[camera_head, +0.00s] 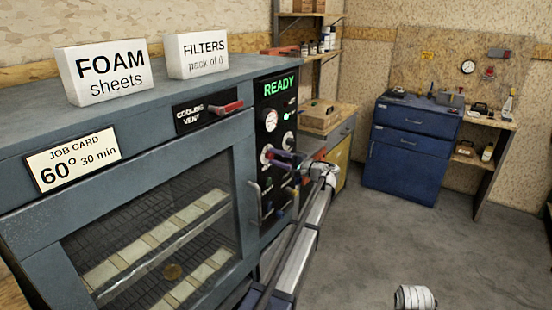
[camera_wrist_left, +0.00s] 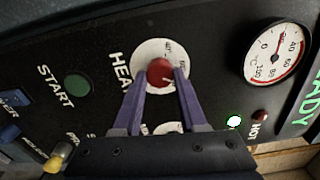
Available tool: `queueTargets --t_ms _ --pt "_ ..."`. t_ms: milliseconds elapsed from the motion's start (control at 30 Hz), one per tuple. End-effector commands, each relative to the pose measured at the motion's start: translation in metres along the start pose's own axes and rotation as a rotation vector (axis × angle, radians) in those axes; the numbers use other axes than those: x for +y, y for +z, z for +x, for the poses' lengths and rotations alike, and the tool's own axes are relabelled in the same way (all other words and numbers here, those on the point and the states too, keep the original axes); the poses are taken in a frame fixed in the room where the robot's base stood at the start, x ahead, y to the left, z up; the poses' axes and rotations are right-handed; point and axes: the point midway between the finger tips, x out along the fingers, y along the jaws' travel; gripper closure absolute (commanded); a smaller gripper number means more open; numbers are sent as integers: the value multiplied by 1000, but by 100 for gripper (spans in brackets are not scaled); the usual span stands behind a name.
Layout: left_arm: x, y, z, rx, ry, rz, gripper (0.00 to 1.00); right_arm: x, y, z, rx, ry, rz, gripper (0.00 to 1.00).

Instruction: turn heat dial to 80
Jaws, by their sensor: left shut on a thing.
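The heat dial (camera_wrist_left: 160,73) is a red knob on a white round plate, beside the word HEAT, in the left wrist view. My left gripper (camera_wrist_left: 160,80) has its two purple fingers on either side of the knob and is shut on it. In the head view the gripper (camera_head: 280,158) reaches the dial's white plate (camera_head: 266,155) on the black control panel (camera_head: 263,190). The numbers around the knob are mostly hidden or too small to read.
A round gauge (camera_wrist_left: 277,53) and a green START button (camera_wrist_left: 77,86) flank the dial. The display (camera_head: 279,86) reads READY. A job card (camera_head: 73,159) reads 60°, 30 min. A red vent lever (camera_head: 226,107) is up left. Open floor lies right.

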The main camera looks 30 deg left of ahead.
Motion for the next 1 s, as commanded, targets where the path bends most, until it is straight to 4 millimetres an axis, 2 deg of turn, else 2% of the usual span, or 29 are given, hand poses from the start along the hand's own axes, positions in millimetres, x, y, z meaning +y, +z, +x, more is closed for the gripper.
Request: queueTargets --t_ms 500,1000 --pt "1 0 -1 1 2 394 100 0 0 1 0 0 0 100" --pt "2 0 -1 1 2 519 100 0 0 1 0 0 0 100"
